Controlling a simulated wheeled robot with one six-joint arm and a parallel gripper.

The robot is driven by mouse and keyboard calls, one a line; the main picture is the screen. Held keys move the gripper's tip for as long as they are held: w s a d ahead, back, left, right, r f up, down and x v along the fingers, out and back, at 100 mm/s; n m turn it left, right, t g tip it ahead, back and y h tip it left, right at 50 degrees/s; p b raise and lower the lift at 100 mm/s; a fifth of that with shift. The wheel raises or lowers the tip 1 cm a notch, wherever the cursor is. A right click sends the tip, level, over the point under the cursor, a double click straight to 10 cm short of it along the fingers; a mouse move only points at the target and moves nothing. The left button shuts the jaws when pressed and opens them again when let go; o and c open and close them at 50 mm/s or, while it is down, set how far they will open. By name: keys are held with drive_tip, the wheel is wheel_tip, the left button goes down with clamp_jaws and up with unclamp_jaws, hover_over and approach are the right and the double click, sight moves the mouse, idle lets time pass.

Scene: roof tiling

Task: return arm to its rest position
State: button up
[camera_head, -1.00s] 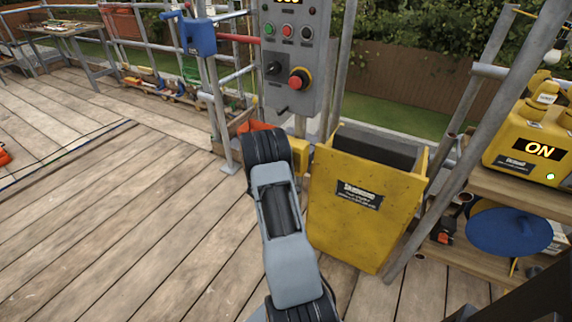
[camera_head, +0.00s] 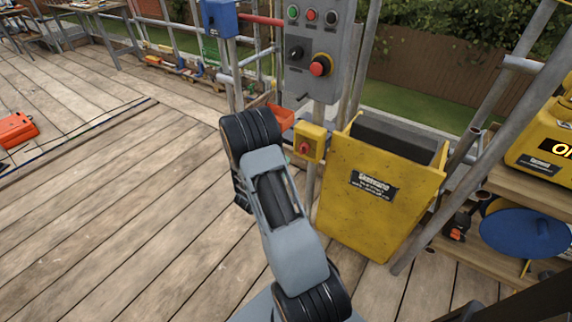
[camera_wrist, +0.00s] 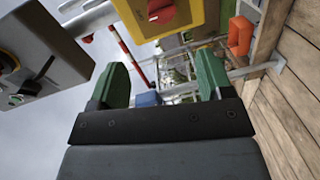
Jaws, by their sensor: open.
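My gripper shows in the wrist view (camera_wrist: 160,85), with its two green fingers apart and nothing between them. In the head view my grey and black arm rises from the bottom middle and leans up to the left, and the gripper itself is hidden behind it. In the wrist view a yellow box with a red knob (camera_wrist: 172,14) is close above the fingers, apart from them as far as I can tell. The same yellow box (camera_head: 311,141) shows in the head view, just right of the arm.
A grey control panel (camera_head: 322,45) with buttons and a red knob stands behind the arm. A yellow bin (camera_head: 376,213) stands right of it. A shelf with a blue round object (camera_head: 524,234) is at the right. An orange case (camera_head: 17,130) lies far left.

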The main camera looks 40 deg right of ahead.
idle(0.7)
drive_tip(key=w+a+f+m+t+y, duration=0.1)
drive_tip(key=w+a+f+m+y, duration=0.2)
drive_tip(key=a+f+y, duration=0.4)
drive_tip(key=s+a+r+y+p, duration=0.1)
drive_tip(key=a+r+y+p, duration=0.2)
drive_tip(key=a+r+y, duration=0.45)
drive_tip(key=s+a+r+p, duration=0.4)
drive_tip(key=s+r, duration=0.1)
drive_tip(key=r, duration=0.5)
drive_tip(key=s+a+r+n+g+y+p, duration=0.1)
drive_tip(key=s+a+r+p, duration=0.2)
drive_tip(key=r, duration=0.7)
drive_tip(key=s+a+r+y+p, duration=0.1)
drive_tip(key=s+a+r+p, duration=0.3)
drive_tip(key=s+r, duration=0.3)
wheel_tip(320, 180, up, 4)
drive_tip(key=shift+s+a+f+n+g+p, duration=0.3)
drive_tip(key=shift+s+a+n, duration=0.1)
drive_tip(key=shift+a, duration=0.2)
